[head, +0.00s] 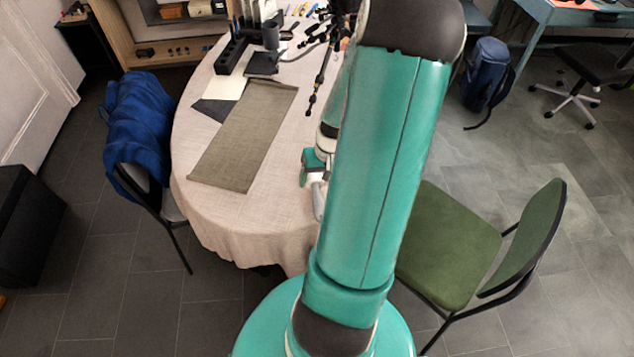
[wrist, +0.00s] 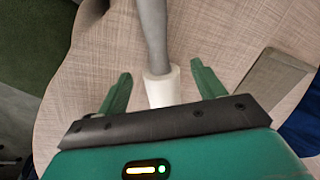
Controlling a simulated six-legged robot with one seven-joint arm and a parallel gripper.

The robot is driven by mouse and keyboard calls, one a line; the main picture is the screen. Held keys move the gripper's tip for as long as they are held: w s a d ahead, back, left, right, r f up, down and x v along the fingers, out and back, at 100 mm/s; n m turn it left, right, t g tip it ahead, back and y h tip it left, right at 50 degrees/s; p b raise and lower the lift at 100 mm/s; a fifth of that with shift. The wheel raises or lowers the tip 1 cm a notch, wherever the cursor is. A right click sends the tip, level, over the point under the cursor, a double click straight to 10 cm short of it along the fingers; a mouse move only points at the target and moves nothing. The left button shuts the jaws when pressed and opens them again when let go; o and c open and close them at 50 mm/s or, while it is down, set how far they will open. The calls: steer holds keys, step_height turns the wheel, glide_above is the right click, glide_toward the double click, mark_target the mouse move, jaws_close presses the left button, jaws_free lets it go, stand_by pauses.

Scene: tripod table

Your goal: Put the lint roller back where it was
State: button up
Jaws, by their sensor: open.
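The lint roller, with a white roll (wrist: 161,88) and a long grey handle (wrist: 152,30), shows in the wrist view on the pale cloth of the round table (head: 215,222). Its handle points toward the table edge. My gripper (wrist: 160,84) is open, with one green finger on each side of the roll and visible gaps between. In the head view, my gripper (head: 312,162) is low over the table's right part, mostly behind my arm. A pale piece of the lint roller (head: 318,200) shows just in front of it.
An olive mat (head: 243,135) lies left of my gripper. A black organizer (head: 231,55), a dark cup (head: 271,36) and a black tripod (head: 320,75) stand farther back. A green chair (head: 450,245) is right, a chair with a blue jacket (head: 140,125) left. The front-left cloth is clear.

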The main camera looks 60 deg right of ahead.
step_height(320, 180, up, 10)
steer(key=s+d+f, duration=0.1)
steer(key=w+a+r+n+h, duration=0.2)
steer(key=w+a+r+n, duration=0.35)
steer(key=a+r, duration=0.9)
steer(key=s+a+r+n+t, duration=0.1)
steer(key=a+r+t, duration=0.1)
steer(key=a, duration=0.7)
steer(key=s+a+r+n+t, duration=0.2)
steer(key=a+r, duration=0.2)
steer(key=a, duration=0.6)
steer(key=shift+r+y, duration=0.3)
steer(key=shift+r, duration=0.1)
steer(key=c, duration=0.7)
steer(key=shift+s+a, duration=0.1)
steer(key=shift+s, duration=0.05)
